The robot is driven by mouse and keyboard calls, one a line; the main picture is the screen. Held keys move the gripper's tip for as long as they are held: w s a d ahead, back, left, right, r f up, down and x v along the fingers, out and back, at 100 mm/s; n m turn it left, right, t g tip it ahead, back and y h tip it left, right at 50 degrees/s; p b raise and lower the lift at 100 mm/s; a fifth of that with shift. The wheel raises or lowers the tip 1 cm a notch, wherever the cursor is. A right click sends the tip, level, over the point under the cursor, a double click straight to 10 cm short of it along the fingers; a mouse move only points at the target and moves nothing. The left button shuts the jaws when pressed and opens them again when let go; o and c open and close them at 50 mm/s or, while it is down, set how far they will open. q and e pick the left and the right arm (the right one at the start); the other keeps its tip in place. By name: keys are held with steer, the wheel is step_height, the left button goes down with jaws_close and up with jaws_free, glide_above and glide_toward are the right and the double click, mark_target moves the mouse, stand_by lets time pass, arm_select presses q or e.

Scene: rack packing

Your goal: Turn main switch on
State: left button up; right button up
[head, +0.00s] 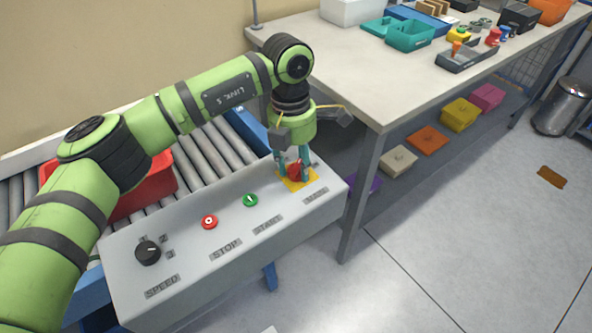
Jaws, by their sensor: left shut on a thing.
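The main switch (295,171) is a red knob on a yellow square plate at the right end of a grey control panel (185,254). My left gripper (293,172) points down over it. Its teal fingers are shut on the red knob, one on either side, and hide part of it. The knob's exact angle cannot be made out. To its left on the panel are a green start button (250,200), a red stop button (209,222) and a black speed knob (147,253). My right gripper is not in view.
A roller conveyor (215,147) with a red crate (160,173) lies behind the panel. A workbench (345,62) with trays and small parts stands at the right, its leg close to the panel. Several coloured boxes sit beneath it. A metal bin (562,107) stands far right.

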arm_select(q)
steer(key=m+b, duration=0.1)
steer(key=m, duration=0.1)
steer(key=m+b, duration=0.1)
steer(key=m, duration=0.1)
steer(key=shift+s+f+y, duration=0.1)
steer(key=shift+f+y, duration=0.2)
steer(key=shift+f, duration=0.05)
steer(key=shift+m, duration=0.5)
steer(key=shift+m+b, duration=0.3)
steer(key=shift+m, duration=0.2)
steer(key=shift+r+m, duration=0.1)
steer(key=shift+m, duration=0.4)
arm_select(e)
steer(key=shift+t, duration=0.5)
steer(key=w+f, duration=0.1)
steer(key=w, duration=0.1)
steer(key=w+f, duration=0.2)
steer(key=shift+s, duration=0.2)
